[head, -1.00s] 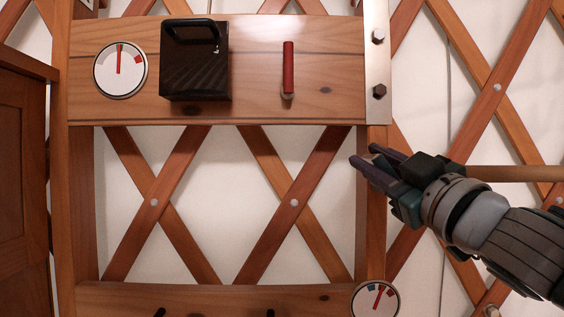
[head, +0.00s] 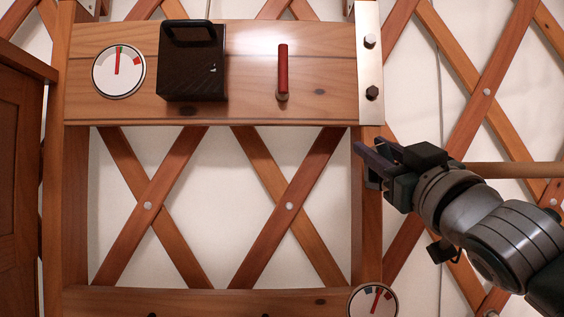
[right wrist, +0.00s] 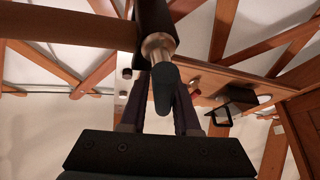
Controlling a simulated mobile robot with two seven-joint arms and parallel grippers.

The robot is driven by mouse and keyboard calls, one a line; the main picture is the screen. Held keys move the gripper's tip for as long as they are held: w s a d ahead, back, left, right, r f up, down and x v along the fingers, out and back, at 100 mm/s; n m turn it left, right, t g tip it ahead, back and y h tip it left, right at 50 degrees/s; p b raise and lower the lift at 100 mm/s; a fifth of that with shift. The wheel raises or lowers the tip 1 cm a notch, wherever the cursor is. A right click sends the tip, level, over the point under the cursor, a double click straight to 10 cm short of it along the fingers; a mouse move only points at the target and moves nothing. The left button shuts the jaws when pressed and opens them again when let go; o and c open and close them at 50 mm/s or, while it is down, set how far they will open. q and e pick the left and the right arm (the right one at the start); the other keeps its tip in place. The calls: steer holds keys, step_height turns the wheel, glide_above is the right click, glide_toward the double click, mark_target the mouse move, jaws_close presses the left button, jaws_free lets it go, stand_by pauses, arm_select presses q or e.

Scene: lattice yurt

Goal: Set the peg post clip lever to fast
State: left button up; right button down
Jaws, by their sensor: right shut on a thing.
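My right gripper (head: 372,158) is at the wooden frame's right post, below the metal plate. Its fingers are shut on a dark lever (right wrist: 164,88), which I take to be the peg post clip lever. In the right wrist view the lever has a rounded dark tip, a shiny metal collar and a black cylinder above, between my two fingers. In the head view it is not clearly seen behind the gripper. I cannot read its setting or any "fast" mark. My left gripper is not in view.
The upper board (head: 250,106) carries a round dial (head: 119,72), a black box with a handle (head: 191,70) and a red lever (head: 283,70). Another dial (head: 373,301) sits low on the right post. A metal plate (head: 369,62) is above my gripper. Lattice slats fill the background.

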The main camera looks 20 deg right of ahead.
steer(key=shift+s+d+m+h+b, duration=0.1)
steer(key=shift+d+m+h+b, duration=0.15)
steer(key=shift+m+h+b, duration=0.4)
steer(key=shift+s+d+m+h+b, duration=0.15)
steer(key=shift+m+h+b, duration=0.25)
steer(key=shift+m, duration=0.45)
steer(key=shift+d+r+m+h, duration=0.15)
steer(key=shift+m+h, duration=0.1)
steer(key=shift+m, duration=0.15)
steer(key=shift+s+d+m+h+b, duration=0.1)
steer(key=shift+d+m+h+b, duration=0.05)
steer(key=shift+m+h+b, duration=0.35)
steer(key=c, duration=0.8)
jaws_free()
